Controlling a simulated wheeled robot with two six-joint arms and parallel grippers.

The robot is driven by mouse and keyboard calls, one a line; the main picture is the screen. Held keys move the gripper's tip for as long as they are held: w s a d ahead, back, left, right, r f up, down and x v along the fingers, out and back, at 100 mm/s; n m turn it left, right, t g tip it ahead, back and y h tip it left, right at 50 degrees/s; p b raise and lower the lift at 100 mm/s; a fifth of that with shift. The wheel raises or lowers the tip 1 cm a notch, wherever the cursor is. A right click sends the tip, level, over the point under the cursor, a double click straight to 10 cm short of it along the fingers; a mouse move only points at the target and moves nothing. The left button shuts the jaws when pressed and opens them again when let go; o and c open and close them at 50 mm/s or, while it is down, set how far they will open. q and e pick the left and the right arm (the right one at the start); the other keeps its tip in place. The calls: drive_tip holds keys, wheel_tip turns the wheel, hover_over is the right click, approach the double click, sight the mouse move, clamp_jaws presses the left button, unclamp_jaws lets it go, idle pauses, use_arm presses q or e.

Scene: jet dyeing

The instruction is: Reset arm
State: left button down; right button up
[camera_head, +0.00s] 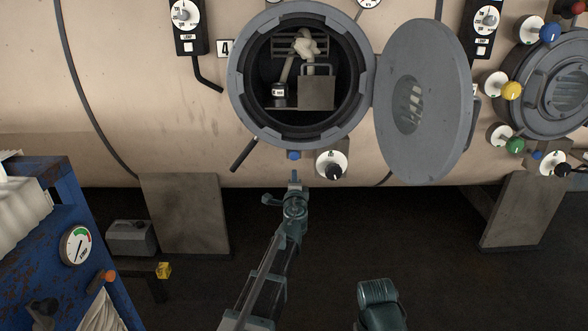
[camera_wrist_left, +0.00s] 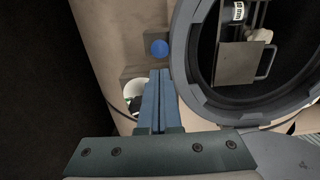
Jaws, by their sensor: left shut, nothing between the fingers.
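My left gripper (camera_head: 295,176) is in front of the machine, just below the rim of the open round port (camera_head: 240,95). Its two blue fingers (camera_wrist_left: 157,76) are together and empty in the left wrist view. A blue knob (camera_head: 293,155) is just above the fingertips in the head view, and it also shows beyond them in the left wrist view (camera_wrist_left: 159,48). I cannot tell whether they touch. A teal part of my right arm shows at the bottom of the head view, but its gripper is out of frame.
The port's grey round door (camera_head: 445,100) hangs open to the right. A white dial with a black knob (camera_head: 332,164) is right of my gripper. A blue cart (camera_head: 50,235) stands at left, beside a grey box (camera_head: 131,237). The dark floor between the supports looks clear.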

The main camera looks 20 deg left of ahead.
use_arm(q)
drive_tip(key=s+d+n+g+h+p, duration=0.1)
drive_tip(key=s+d+n+g+p, duration=0.2)
drive_tip(key=s, duration=1)
drive_tip(key=s+d+n+g+h+p, duration=0.1)
drive_tip(key=s+d+n+g+p, duration=0.3)
drive_tip(key=s+d+g+p, duration=0.4)
drive_tip(key=s+d+n+g+h+p, duration=0.1)
drive_tip(key=s+d+n+g+p, duration=0.3)
drive_tip(key=s+p, duration=0.7)
drive_tip(key=s+d+g, duration=0.2)
drive_tip(key=s+d, duration=0.1)
drive_tip(key=s, duration=0.5)
drive_tip(key=shift+g+h, duration=0.3)
drive_tip(key=shift+h, duration=0.1)
